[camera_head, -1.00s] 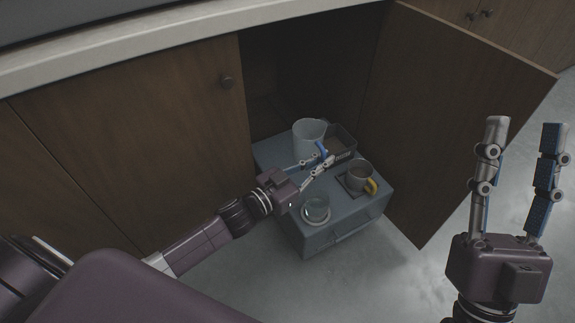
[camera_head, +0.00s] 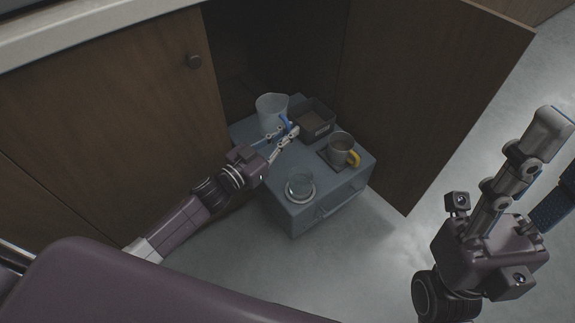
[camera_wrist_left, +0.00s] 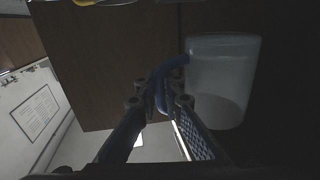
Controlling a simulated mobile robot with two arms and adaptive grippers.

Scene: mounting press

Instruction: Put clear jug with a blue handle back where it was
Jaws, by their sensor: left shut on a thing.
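The clear jug (camera_head: 270,117) with a blue handle (camera_head: 286,123) is upright at the back left of a grey drawer unit (camera_head: 335,197). My left gripper (camera_head: 289,133) is shut on the handle, on the jug's near right side. I cannot tell whether the jug's base touches the unit's top. In the left wrist view the jug (camera_wrist_left: 222,80) is right of the fingers, and the blue handle (camera_wrist_left: 162,78) is between the fingertips. My right gripper (camera_head: 546,180) is empty at the right, its fingers apart and partly out of frame.
A dark labelled box (camera_head: 314,122) stands close right of the jug. A grey mug (camera_head: 341,146) with a yellow handle is on a dark square mat. A glass dish (camera_head: 300,186) is near the front. An open cabinet door (camera_head: 420,100) flanks the right; a closed door (camera_head: 110,120) the left.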

